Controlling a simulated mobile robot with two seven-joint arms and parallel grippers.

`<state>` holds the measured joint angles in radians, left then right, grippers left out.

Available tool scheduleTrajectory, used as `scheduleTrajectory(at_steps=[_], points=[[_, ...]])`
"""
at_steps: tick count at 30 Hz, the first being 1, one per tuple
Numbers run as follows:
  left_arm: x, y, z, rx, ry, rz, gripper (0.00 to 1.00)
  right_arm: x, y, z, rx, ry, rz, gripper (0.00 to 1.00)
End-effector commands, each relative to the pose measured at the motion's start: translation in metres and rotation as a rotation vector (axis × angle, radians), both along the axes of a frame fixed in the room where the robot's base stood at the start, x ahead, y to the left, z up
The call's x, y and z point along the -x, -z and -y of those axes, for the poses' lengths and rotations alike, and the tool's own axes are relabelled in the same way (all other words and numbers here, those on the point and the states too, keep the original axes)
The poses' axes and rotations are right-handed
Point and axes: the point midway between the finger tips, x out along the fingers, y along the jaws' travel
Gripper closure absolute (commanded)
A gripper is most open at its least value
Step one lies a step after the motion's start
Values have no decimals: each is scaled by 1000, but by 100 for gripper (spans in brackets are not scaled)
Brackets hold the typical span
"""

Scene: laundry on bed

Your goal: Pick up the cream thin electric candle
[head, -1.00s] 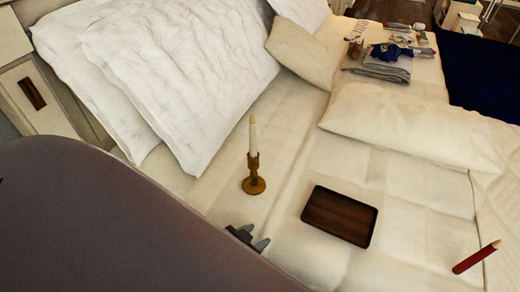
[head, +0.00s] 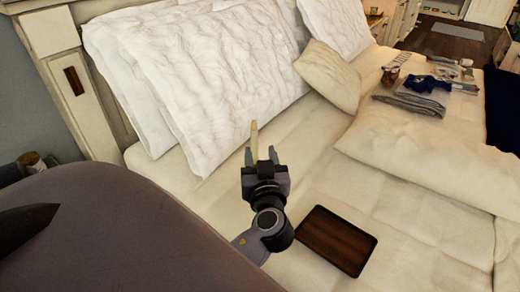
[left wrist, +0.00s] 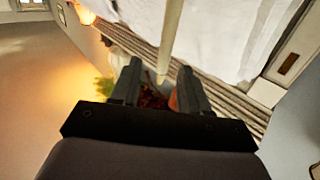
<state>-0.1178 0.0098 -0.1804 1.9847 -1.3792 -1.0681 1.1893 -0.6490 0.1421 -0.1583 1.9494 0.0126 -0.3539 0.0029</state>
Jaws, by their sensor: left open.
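The cream thin electric candle (head: 254,136) stands upright on the bed in the head view, with its tip showing above my left gripper. My left gripper (head: 261,156) is open, its fingers pointing up the picture around the candle's lower part. Contact cannot be told. In the left wrist view the candle (left wrist: 171,36) runs down from the top edge towards the gap between the open fingers of my left gripper (left wrist: 158,72). The candle's holder is hidden behind the gripper in the head view. My right gripper is not in view.
A dark brown tray (head: 337,240) lies on the bed to the right of my left arm. White pillows (head: 205,75) lean behind the candle. Bare bed lies between candle and long pillow.

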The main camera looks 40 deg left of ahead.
Motion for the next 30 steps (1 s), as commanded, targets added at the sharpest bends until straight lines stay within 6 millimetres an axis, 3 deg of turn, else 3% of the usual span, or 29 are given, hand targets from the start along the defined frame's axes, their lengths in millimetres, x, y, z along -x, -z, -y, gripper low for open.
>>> scheduleTrajectory(at_steps=[6,19,29,30], points=[[-5,-12,-10,-8,-29,42,55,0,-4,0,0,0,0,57],[-38,-11,-55,-9,-27,37,55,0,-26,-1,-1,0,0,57],[-42,-9,-60,-6,-26,37,55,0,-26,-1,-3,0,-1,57],[-42,-9,-60,-6,-26,37,68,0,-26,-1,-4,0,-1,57]])
